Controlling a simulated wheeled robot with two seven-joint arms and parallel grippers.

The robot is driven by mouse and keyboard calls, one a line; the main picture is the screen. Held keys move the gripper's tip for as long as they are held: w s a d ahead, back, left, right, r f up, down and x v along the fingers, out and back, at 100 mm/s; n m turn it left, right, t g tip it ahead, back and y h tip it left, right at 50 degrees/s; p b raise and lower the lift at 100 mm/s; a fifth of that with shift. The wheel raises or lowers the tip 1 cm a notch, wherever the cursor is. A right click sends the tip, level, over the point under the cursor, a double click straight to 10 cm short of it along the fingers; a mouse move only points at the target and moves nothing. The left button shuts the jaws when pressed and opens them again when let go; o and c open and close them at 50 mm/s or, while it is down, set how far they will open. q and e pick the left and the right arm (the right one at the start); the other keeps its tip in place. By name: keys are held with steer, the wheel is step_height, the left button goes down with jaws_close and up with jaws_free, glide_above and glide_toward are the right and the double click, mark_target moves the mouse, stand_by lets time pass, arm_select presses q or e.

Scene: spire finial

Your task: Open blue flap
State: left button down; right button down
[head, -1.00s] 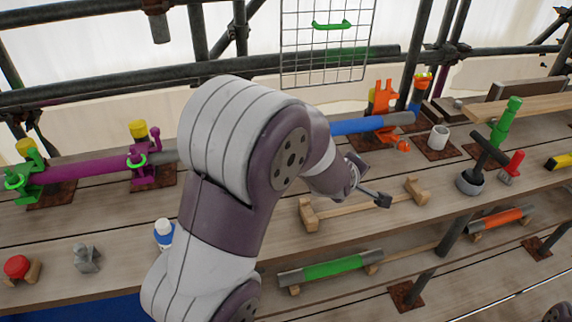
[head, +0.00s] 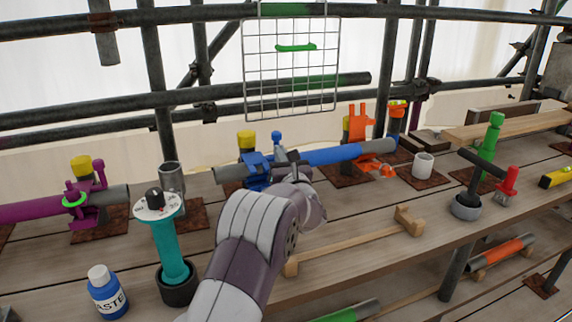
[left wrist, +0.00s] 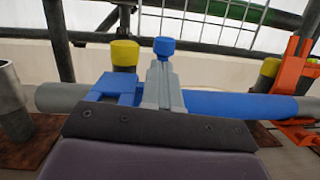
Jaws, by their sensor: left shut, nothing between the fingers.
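A blue clamp (head: 257,168) sits on a horizontal tube with a blue middle section (head: 332,156), at the centre of the head view. A blue knob (head: 276,137) stands upright beside it. In the left wrist view the clamp's blue parts (left wrist: 116,87) lie left of my fingers, and the blue knob (left wrist: 164,47) shows just above the fingertips. My left gripper (head: 284,168) is shut and empty, close in front of the clamp; its grey fingers (left wrist: 161,82) overlap the clamp in the wrist view. Whether they touch it, I cannot tell. My fingers partly hide the flap. My right gripper is out of view.
A teal post (head: 172,240) and a blue-white bottle (head: 106,292) stand left of my arm. A wooden cradle (head: 350,244) lies right of it. A wire grid (head: 290,68) hangs behind.

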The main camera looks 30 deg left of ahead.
arm_select(q)
steer(key=shift+w+a+r, duration=0.1)
steer(key=shift+w+a, duration=0.3)
steer(key=shift+a, duration=0.05)
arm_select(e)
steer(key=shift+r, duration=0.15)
